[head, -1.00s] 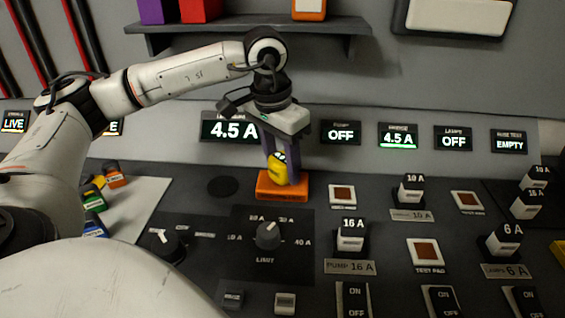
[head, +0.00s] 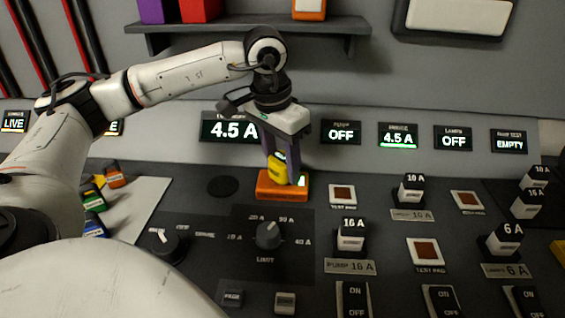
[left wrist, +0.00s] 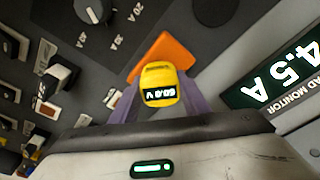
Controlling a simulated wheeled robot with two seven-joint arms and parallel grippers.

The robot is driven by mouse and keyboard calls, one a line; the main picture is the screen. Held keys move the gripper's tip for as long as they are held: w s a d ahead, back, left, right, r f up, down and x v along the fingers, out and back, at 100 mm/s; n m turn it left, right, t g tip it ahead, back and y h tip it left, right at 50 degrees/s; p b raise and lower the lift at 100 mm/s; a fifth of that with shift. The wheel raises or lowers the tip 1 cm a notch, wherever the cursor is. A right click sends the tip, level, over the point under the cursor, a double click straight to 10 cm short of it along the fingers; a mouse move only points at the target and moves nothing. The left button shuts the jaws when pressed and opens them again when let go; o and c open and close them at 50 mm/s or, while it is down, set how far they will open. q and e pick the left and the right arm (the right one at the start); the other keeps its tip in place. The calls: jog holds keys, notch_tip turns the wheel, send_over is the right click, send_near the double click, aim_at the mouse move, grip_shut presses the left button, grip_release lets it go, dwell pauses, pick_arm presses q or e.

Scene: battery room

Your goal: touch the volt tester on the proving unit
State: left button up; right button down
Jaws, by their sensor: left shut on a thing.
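The yellow volt tester (head: 277,169) is in my left gripper (head: 285,172), whose two purple fingers are shut on it. The tester is upright over the orange proving unit (head: 268,190), which lies on the dark panel. Its lower end meets the unit's top in the head view; I cannot tell for certain that they touch. A bright patch shows on the unit's top right of the tester. In the left wrist view the tester (left wrist: 159,84) has a lit display, with the orange unit (left wrist: 165,50) behind it. My right gripper is not in view.
A round limit knob (head: 268,235) is in front of the unit. Breakers such as the 16 A one (head: 351,235) and test pads (head: 425,252) are to the right. A light mat (head: 140,200) with coloured blocks is at the left. A shelf (head: 250,28) is above.

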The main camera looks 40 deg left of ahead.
pick_arm(q)
notch_tip(320, 180, up, 3)
jog(key=shift+f+p, duration=0.15)
jog(key=shift+p, duration=0.95)
jog(key=shift+r+p, duration=1.6)
jog(key=shift+r, duration=0.55)
